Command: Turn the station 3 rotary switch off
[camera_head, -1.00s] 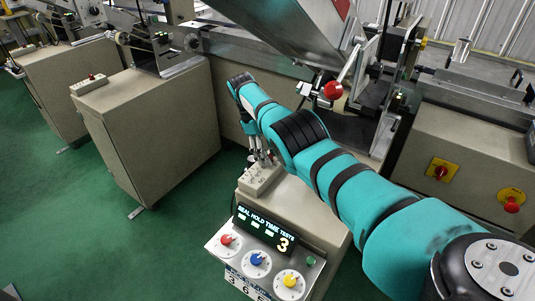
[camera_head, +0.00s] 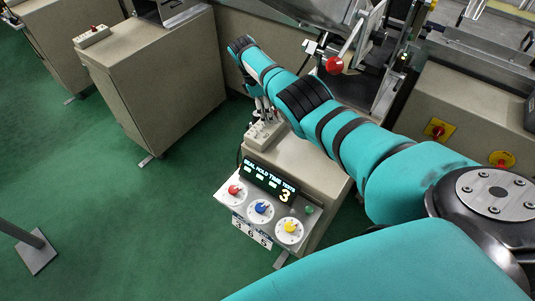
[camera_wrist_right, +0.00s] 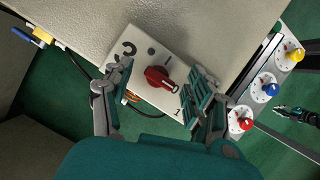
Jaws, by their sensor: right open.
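The station 3 rotary switch (camera_wrist_right: 157,77) is a red knob on a white box marked with a 3 in the right wrist view. The box (camera_head: 264,135) also shows in the head view, on top of a beige cabinet; its knob is too small to make out there. My right gripper (camera_wrist_right: 161,70) is open over the box, one finger on each side of the red knob. I cannot tell whether the fingers touch it. In the head view my right gripper (camera_head: 263,112) reaches down to the box. A small dark and teal shape at the right wrist view's right edge may be my left gripper (camera_wrist_right: 295,115).
A panel (camera_head: 236,206) with red, blue and yellow dials and a display reading 3 is beside the box. A lever with a red ball (camera_head: 334,65) stands behind my arm. Other cabinets (camera_head: 165,85) stand to the left.

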